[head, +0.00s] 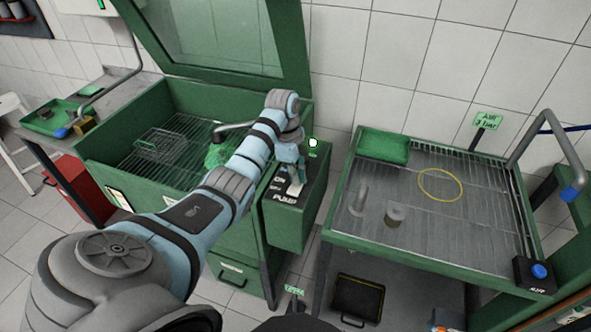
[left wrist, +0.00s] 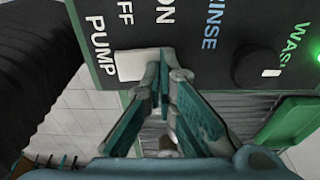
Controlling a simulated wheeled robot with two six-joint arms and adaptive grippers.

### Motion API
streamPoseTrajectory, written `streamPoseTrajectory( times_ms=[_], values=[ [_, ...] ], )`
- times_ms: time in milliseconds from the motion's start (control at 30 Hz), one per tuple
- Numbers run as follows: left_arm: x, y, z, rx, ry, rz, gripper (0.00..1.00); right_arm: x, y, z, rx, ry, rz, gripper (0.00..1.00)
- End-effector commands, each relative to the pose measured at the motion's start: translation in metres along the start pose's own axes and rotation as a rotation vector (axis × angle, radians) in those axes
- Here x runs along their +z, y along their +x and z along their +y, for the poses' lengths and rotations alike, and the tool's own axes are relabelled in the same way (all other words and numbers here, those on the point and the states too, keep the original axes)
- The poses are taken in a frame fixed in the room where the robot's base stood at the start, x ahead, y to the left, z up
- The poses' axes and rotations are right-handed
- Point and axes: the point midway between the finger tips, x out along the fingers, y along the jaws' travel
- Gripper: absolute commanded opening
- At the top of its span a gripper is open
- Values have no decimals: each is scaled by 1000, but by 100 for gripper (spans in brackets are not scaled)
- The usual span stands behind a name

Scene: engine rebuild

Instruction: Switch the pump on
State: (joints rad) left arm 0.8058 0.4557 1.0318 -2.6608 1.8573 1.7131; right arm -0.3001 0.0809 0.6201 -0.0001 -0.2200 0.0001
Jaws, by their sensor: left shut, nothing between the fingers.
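The pump switch is a pale rocker (left wrist: 133,64) on a dark control panel (left wrist: 205,75), beside the words PUMP, OFF and ON in the left wrist view. In the head view the panel (head: 284,188) is on the green box at the right side of the washing cabinet. My left gripper (left wrist: 168,66) is shut and empty, its fingertips at the ON-side end of the rocker and hiding that end. I cannot tell whether they touch it or which way it is tipped. In the head view this gripper (head: 302,176) is over the panel. My right gripper is not in view.
A black knob (left wrist: 258,69) sits by RINSE and WASH, near a lit green lamp (left wrist: 317,58). The green cabinet (head: 180,90) has its lid raised, with a wire basket (head: 160,146) inside. To the right stands a grated bench (head: 345,235) with a green tray (head: 384,146) and metal parts.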

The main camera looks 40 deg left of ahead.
Motion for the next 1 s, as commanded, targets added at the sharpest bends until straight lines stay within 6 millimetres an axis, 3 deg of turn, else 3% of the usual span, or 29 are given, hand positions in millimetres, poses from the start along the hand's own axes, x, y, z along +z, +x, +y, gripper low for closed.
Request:
streamPoseTrajectory(
  times_ms=[633,1000],
  values=[
    [-10,-68,0,0,0,0,0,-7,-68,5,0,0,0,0],
    [-10,-70,0,1,0,0,0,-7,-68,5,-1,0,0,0]
  ],
)
